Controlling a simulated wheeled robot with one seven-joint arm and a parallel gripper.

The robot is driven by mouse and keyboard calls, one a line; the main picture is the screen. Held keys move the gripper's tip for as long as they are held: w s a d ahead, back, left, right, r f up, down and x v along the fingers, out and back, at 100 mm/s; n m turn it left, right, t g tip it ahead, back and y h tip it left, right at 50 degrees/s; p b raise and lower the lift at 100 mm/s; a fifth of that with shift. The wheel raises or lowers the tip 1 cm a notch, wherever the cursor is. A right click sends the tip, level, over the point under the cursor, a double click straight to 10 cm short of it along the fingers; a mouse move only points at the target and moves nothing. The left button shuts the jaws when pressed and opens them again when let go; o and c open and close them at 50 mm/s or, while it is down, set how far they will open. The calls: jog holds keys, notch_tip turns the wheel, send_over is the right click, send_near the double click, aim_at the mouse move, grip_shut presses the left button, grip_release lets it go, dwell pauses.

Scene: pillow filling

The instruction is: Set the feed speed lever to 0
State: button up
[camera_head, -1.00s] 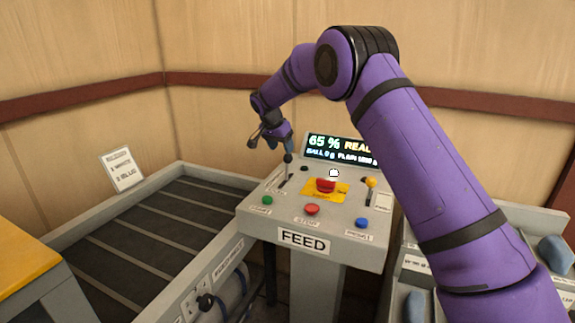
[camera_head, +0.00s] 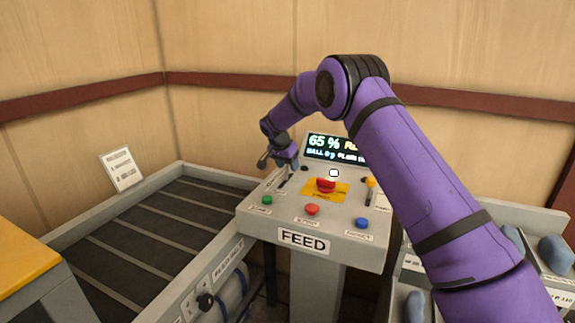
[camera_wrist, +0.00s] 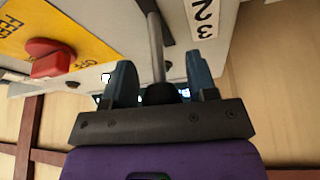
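The feed speed lever is a grey metal rod (camera_wrist: 156,45) with a dark knob (camera_wrist: 160,92). In the wrist view it stands between my gripper's two blue fingers, with the knob close to the palm. The fingers stand apart with clear gaps beside the rod; a firm grip on the knob does not show. In the head view my gripper (camera_head: 286,165) is low over the slot at the left of the grey feed panel (camera_head: 285,220) and hides the knob. The display (camera_head: 330,147) reads 65 %. A scale label with 2 and 3 (camera_wrist: 205,15) lies beside the lever.
A red button on a yellow plate (camera_head: 326,186) is right of the lever. Green (camera_head: 267,200), red (camera_head: 312,209) and blue (camera_head: 361,223) buttons line the front edge. A yellow-knobbed lever (camera_head: 371,184) is at the right. A dark conveyor (camera_head: 150,225) lies left.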

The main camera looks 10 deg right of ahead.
grip_shut()
jog(key=shift+s+a+t+h, duration=1)
jog(key=shift+s+t, duration=0.1)
jog(key=shift+t, duration=0.3)
jog(key=shift+s+a+f+t+h, duration=0.15)
jog(key=shift+s+a+t+h, duration=0.1)
jog(key=shift+s+t+h, duration=0.3)
jog(key=shift+s+a+f+t+h, duration=0.1)
jog(key=shift+s+a+t+h, duration=0.15)
jog(key=shift+t+h, duration=0.3)
jog(key=shift+s, duration=0.1)
jog(key=shift+o, duration=1.1)
grip_release()
jog(key=v, duration=1)
jog(key=shift+s, duration=0.4)
